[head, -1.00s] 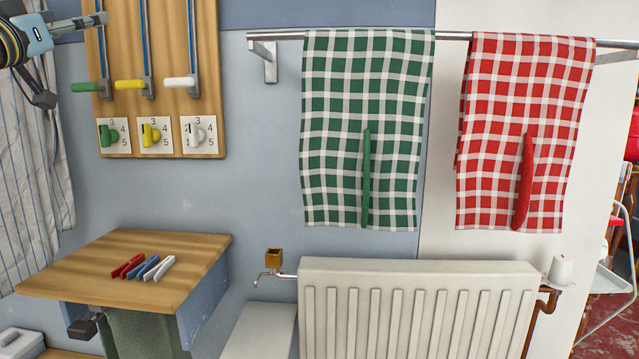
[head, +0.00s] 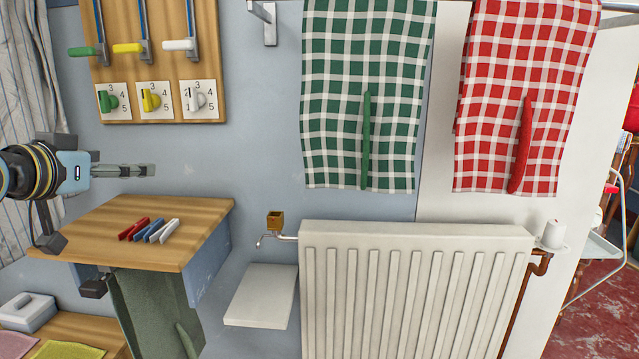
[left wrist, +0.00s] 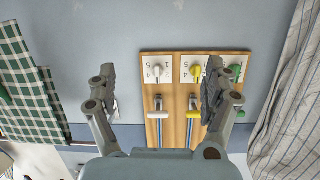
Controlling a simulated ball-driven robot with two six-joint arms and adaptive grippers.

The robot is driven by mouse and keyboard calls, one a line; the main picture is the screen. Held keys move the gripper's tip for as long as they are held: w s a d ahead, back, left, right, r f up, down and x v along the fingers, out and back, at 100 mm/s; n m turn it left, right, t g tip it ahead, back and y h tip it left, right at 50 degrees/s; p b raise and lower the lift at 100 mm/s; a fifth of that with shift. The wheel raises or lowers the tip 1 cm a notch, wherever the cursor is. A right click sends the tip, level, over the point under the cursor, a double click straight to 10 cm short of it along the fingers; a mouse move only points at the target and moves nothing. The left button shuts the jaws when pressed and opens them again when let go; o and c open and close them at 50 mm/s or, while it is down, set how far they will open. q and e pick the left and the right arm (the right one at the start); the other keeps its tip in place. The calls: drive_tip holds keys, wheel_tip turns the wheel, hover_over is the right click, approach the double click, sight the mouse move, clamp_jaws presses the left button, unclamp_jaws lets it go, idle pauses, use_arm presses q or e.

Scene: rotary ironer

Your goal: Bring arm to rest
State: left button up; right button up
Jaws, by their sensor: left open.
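My left gripper (head: 150,170) comes in from the left in the head view, above the small wooden table (head: 205,225) and below the wooden panel (head: 158,108). It looks empty and apart from both. In the left wrist view its two fingers are spread wide (left wrist: 158,85), with nothing between them but the wall and panel behind. The panel (left wrist: 180,95) shows there upside down. My right gripper is in neither view.
The panel carries three levers and three numbered knobs. Red, blue and white pegs (head: 150,230) lie on the table. Green (head: 340,70) and red (head: 500,90) checked towels hang above a radiator (head: 415,290). A striped curtain (head: 20,110) hangs at left.

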use_arm(q)
drive_tip(key=s+d+f+g, duration=0.3)
drive_tip(key=s+f+g, duration=0.1)
drive_tip(key=s+f, duration=0.7)
drive_tip(key=s+d+f+n+g+y, duration=0.1)
drive_tip(key=s+f+g, duration=0.4)
drive_tip(key=s, duration=0.8)
drive_tip(key=s+d+f+g+y, duration=0.1)
drive_tip(key=s+f+g, duration=0.35)
drive_tip(key=s, duration=0.95)
drive_tip(key=s+a+f, duration=0.1)
drive_tip(key=s+f, duration=0.1)
drive_tip(key=f, duration=1.2)
drive_tip(key=s+a+f, duration=0.1)
drive_tip(key=a+f, duration=0.1)
drive_tip(key=f, duration=1.3)
drive_tip(key=s+f, duration=1.4)
drive_tip(key=s, duration=0.4)
drive_tip(key=shift+s+a+n+g, duration=0.25)
drive_tip(key=shift+a+n+g, duration=0.1)
drive_tip(key=shift+g, duration=0.1)
drive_tip(key=shift+f, duration=0.1)
